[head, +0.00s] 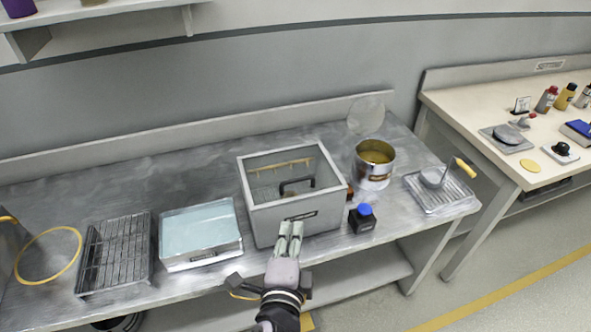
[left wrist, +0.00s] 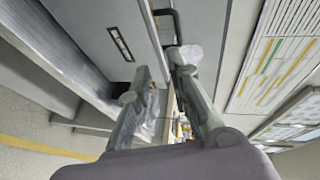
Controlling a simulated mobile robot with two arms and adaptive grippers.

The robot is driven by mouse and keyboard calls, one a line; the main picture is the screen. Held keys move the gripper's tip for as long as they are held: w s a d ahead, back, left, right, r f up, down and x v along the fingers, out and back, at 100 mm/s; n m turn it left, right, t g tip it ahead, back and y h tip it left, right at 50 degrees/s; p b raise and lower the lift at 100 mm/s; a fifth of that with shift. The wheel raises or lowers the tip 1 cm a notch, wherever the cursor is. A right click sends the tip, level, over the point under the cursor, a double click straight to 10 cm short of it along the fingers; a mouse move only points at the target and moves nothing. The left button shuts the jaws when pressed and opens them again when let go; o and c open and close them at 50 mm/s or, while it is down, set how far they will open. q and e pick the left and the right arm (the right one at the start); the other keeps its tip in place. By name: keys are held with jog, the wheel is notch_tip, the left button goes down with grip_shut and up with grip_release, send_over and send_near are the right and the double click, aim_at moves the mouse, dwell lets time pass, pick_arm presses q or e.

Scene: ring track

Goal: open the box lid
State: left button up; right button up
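The grey box (head: 257,217) stands on the metal bench in the head view, with a label on its front. Its lid (head: 268,163) has a pale frame and a clear pane, and looks closed. A black handle (head: 296,187) sits on the lid near the front; it also shows in the left wrist view (left wrist: 176,14). My left gripper (head: 290,226) is just in front of the box's front face, below the handle. In the left wrist view its fingers (left wrist: 163,68) are apart with nothing held between them. My right gripper is not in view.
Left of the box are a tray of pale blue liquid (head: 201,261), a wire rack (head: 117,255) and a yellow ring (head: 48,255). To the right are a dark bottle with a blue cap (head: 362,221), a metal pot (head: 373,178) and a tray with a brush (head: 451,201).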

aim_at(297, 180)
pick_arm(q)
jog(key=shift+t, duration=0.3)
jog(key=w, duration=0.5)
jog(key=w+p, duration=0.1)
jog(key=w, duration=0.5)
jog(key=w+d, duration=0.1)
jog(key=w, duration=0.4)
jog(key=shift+w+f+p, duration=0.15)
jog(key=shift+w+p, duration=0.15)
jog(key=shift+w, duration=0.1)
jog(key=shift+c, duration=0.2)
grip_shut()
